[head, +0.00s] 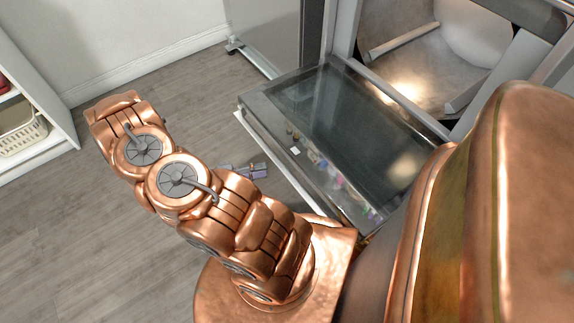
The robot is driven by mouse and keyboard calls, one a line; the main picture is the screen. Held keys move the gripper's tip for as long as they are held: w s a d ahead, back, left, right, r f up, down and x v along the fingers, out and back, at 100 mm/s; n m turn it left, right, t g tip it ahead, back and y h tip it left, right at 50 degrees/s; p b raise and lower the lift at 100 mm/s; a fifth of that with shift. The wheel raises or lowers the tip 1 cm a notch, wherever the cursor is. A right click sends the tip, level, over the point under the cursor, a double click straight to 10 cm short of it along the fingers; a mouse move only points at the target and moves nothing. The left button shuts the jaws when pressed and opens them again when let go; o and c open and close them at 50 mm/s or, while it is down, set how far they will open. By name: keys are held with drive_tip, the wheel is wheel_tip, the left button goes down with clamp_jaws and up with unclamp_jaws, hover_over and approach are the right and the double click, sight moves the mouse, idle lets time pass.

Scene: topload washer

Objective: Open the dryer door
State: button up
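The dryer door (335,130) is a dark glass panel in a grey frame. In the head view it is swung down and stands out from the machine at the centre right. Behind it the opening shows the metal drum (420,65) with raised paddles inside. My copper arm crosses the picture in front of the door's left side. A small grey-purple piece (247,171) shows beyond the arm, left of the door's outer edge. It may be part of my gripper, but its fingers cannot be made out. The lower right corner of the door is hidden by my body.
A white shelf (50,125) with a basket (22,137) stands at the left. A grey appliance side (262,30) stands at the back, left of the dryer. The wooden floor (60,230) on the left is clear.

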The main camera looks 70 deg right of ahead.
sight(287, 170)
drive_tip(key=shift+s+a+f+g, duration=0.1)
drive_tip(key=shift+s+a+g, duration=0.1)
drive_tip(key=shift+s+g, duration=0.25)
drive_tip(key=shift+s+a+g, duration=0.2)
drive_tip(key=shift+s+g, duration=0.05)
drive_tip(key=shift+s, duration=0.3)
drive_tip(key=shift+b+x, duration=1.05)
drive_tip(key=shift+x, duration=2.65)
clamp_jaws()
